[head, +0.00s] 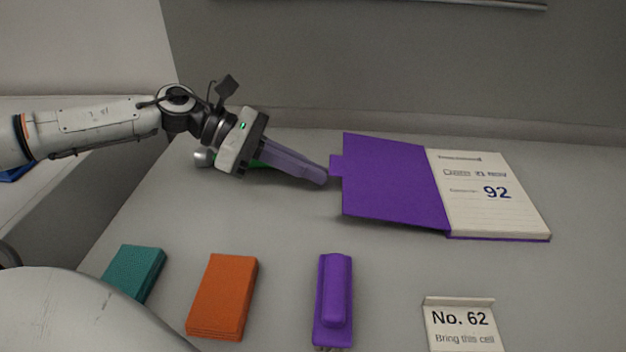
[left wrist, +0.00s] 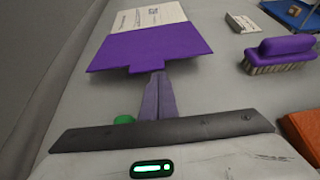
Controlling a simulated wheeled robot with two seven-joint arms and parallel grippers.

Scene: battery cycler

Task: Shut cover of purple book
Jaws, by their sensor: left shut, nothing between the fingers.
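The purple book lies open on the grey table, its purple cover (head: 392,180) spread to the left and its white page (head: 487,190) with "92" on the right. A small tab sticks out from the cover's left edge. My left gripper (head: 325,177) is shut and empty, its fingertips right by this tab; I cannot tell whether they touch it. In the left wrist view the fingers (left wrist: 158,80) point at the tab of the cover (left wrist: 150,48), with the page (left wrist: 152,16) beyond. My right gripper is not in view.
An orange block (head: 222,297), a teal block (head: 134,272) and a purple brush (head: 333,300) lie at the front. A card reading "No. 62" (head: 460,322) stands front right. A green thing (left wrist: 124,119) is partly hidden behind my left gripper. A wall closes the back.

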